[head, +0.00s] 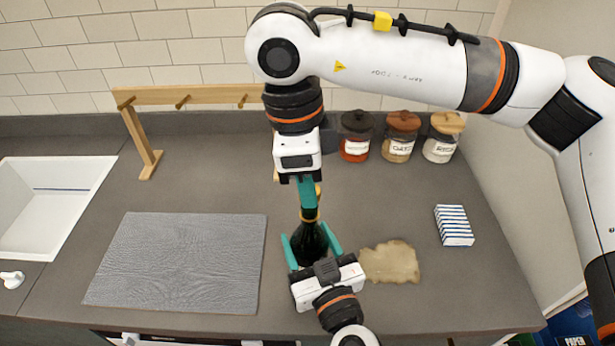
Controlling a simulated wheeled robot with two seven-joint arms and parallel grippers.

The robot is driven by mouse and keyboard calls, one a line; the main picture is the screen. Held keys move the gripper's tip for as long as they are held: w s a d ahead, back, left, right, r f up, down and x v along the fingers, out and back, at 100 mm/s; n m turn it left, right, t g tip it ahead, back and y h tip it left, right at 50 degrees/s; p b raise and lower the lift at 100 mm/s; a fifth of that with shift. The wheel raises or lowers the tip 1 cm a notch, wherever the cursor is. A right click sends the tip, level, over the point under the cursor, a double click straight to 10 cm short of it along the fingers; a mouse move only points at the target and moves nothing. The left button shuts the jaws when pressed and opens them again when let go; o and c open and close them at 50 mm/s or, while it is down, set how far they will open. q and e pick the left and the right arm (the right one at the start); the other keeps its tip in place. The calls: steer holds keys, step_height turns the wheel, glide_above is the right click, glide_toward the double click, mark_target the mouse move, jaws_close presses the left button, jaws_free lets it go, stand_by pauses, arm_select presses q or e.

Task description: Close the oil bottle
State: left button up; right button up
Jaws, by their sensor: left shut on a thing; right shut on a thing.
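The oil bottle (309,238) is dark green glass with a gold band at its neck. It stands upright on the counter in the head view. My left gripper (310,246), with teal fingers, is shut around its body from the front. My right gripper (308,198) points down above the bottle, its fingers at the top of the neck. It is shut on a small tan piece (318,189), which looks like the stopper and is mostly hidden by the fingers. I cannot tell whether the stopper sits in the neck.
A grey mat (180,262) lies left of the bottle, with a white sink (52,200) beyond. A tan cloth-like piece (390,262) lies just right. Lidded jars (398,147) stand at the back, a striped stack (454,226) at right, and a wooden rack (148,160) at back left.

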steer(key=shift+f, duration=0.8)
steer(key=shift+f, duration=0.6)
